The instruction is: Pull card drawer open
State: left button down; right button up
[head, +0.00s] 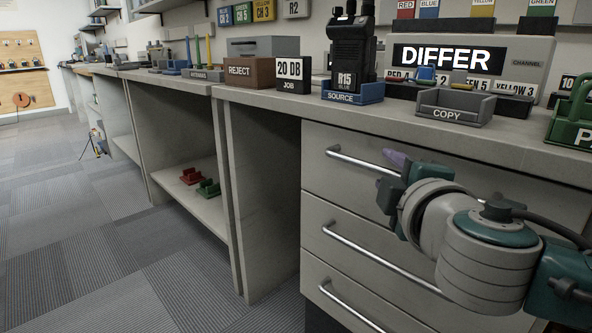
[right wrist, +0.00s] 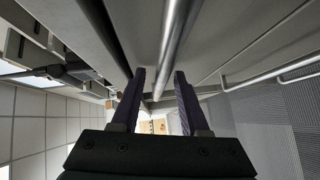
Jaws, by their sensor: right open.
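A grey drawer unit stands under the bench, with a top drawer (head: 325,180), a middle drawer (head: 325,235) and a bottom drawer (head: 318,278); all look closed. No label on them is readable as the card drawer. The top drawer's metal bar handle (head: 350,160) runs towards my right gripper (head: 391,172), which partly hides it. In the right wrist view the fingers (right wrist: 160,73) are apart, with a bar handle (right wrist: 176,45) running between them in the picture. I cannot tell whether they touch it. My left gripper is not in view.
Lower bar handles (head: 375,258) stick out below my right arm. On the bench above stand a COPY tray (head: 447,115), a radio (head: 351,50) in a SOURCE holder (head: 340,97) and a REJECT box (head: 240,73).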

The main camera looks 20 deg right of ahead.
grip_shut()
dwell(1.4)
